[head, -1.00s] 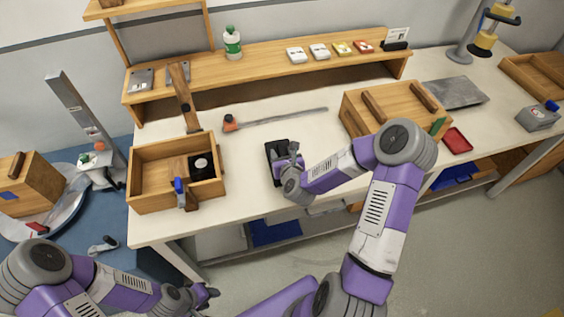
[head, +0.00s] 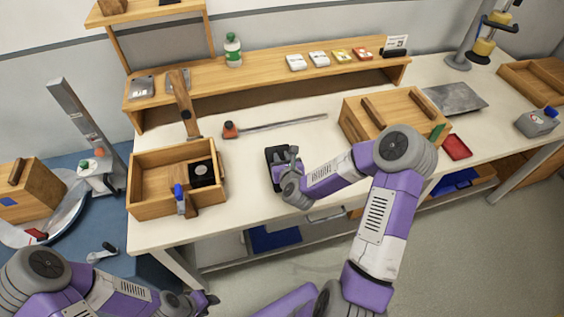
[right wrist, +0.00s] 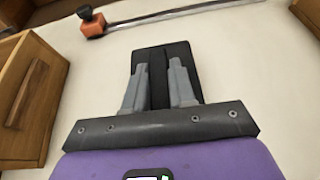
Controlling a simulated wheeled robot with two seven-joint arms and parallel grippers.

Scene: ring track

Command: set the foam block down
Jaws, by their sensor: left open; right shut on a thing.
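The foam block (right wrist: 158,57) is dark, almost black. My right gripper (right wrist: 160,70) is shut on it, with one grey finger on each side of its middle part. In the head view the dark block (head: 275,154) shows at the front middle of the pale workbench (head: 245,205), partly hidden by my right gripper (head: 291,168). It is at or very near the bench surface; I cannot tell whether it touches. My left gripper (head: 207,299) is open and empty, low in the head view, in front of the bench and away from the block.
An open wooden box (head: 150,207) with a dark item in it stands to the left. A bar clamp (head: 275,124) lies behind the block. A wooden case (head: 385,106) and a red tray (head: 457,147) are to the right. Bare bench surrounds the block.

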